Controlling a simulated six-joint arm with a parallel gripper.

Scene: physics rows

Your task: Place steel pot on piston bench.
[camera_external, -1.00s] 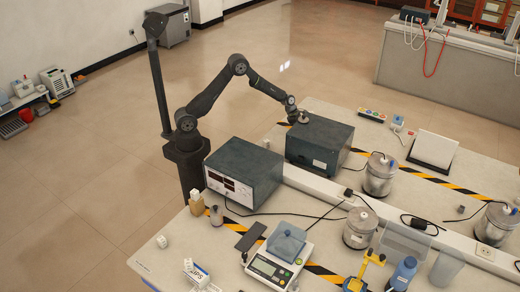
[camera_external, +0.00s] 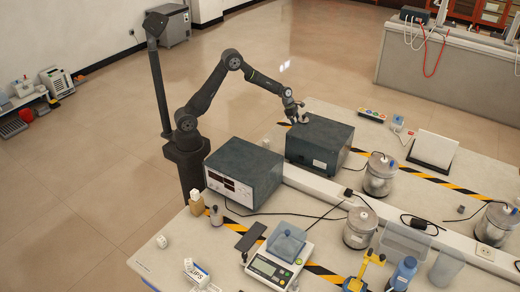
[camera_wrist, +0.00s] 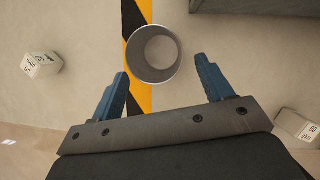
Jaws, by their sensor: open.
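The steel pot (camera_wrist: 153,54) is a grey, open-topped round vessel. In the wrist view it stands upright on the bench, partly over yellow-black tape, and looks empty. I cannot make it out in the external view. My gripper (camera_external: 298,116) is over the far bench, beside the left end of a dark box. In the wrist view my gripper (camera_wrist: 164,70) is open, its blue fingers either side of the pot's near part, with gaps on both sides. The benchtop (camera_external: 420,183) carries metal canisters with rods (camera_external: 379,174); which bench is the piston bench I cannot tell.
A dark box (camera_external: 320,142) stands close by my gripper; a dark edge (camera_wrist: 255,5) shows above right in the wrist view. White printed cubes lie left (camera_wrist: 41,65) and right (camera_wrist: 298,128). A power supply (camera_external: 243,174) and a scale (camera_external: 278,258) stand on the near bench.

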